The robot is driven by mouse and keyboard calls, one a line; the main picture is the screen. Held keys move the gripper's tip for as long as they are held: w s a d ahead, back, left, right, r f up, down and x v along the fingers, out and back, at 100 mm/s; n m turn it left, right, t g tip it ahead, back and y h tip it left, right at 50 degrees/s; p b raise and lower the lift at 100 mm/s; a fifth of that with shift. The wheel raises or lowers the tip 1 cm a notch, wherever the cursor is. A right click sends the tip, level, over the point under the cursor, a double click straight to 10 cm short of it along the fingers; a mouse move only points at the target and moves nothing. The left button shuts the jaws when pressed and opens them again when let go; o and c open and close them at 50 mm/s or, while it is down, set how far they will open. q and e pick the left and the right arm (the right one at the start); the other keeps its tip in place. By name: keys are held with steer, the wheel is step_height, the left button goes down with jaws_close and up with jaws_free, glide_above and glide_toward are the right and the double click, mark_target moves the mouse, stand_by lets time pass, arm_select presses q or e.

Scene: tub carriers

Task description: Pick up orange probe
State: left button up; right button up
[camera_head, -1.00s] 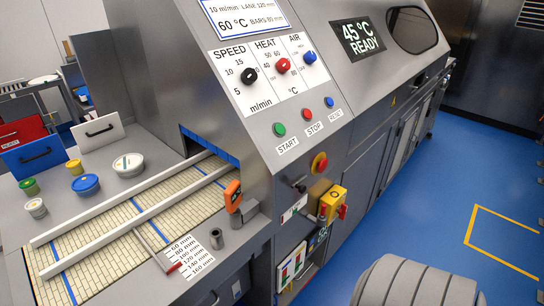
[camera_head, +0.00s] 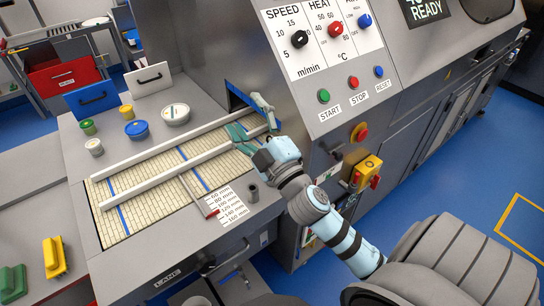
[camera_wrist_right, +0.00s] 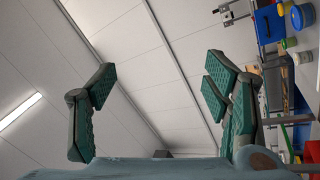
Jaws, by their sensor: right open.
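The orange probe does not show in the head view now; my right gripper and wrist cover the spot by the machine's front corner where it stood. My right gripper (camera_head: 252,116) is open, with its teal fingers spread over the tunnel end of the lane. In the right wrist view my right gripper (camera_wrist_right: 157,90) has nothing between its fingers, only ceiling behind. My left gripper is not in view.
The lane (camera_head: 145,207) has two pale rails. A small grey cup (camera_head: 253,193) stands beside a printed scale card (camera_head: 228,207). Several lidded tubs, such as the blue one (camera_head: 137,129), stand at the left. The machine's control panel (camera_head: 325,38) rises behind the gripper.

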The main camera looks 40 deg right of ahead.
steer(key=a+r+n+g+y, duration=0.3)
steer(key=a+n+y, duration=0.3)
steer(key=n+y, duration=0.45)
steer(key=a+r+n+g+y, duration=0.4)
steer(key=a+n+y, duration=0.25)
steer(key=n, duration=0.65)
steer(key=w+d+f+n+g+h, duration=0.2)
steer(key=d+f+n+g+h, duration=0.55)
steer(key=f, duration=0.35)
steer(key=s+d+f+m+g+h, duration=0.25)
steer(key=d+h, duration=0.35)
steer(key=d, duration=1)
steer(key=shift+g+h, duration=0.25)
steer(key=shift+g, duration=0.05)
steer(key=b+x, duration=0.1)
steer(key=x, duration=0.3)
steer(key=a+b+x, duration=0.1)
steer(key=b+x, duration=0.1)
steer(key=x, duration=0.2)
steer(key=b+x, duration=0.2)
steer(key=x, duration=0.2)
steer(key=shift+s+a, duration=0.2)
steer(key=shift+s, duration=0.15)
steer(key=shift+w+a+f, duration=0.1)
steer(key=shift+w+f, duration=0.1)
steer(key=shift+f, duration=0.25)
steer(key=c, duration=1.4)
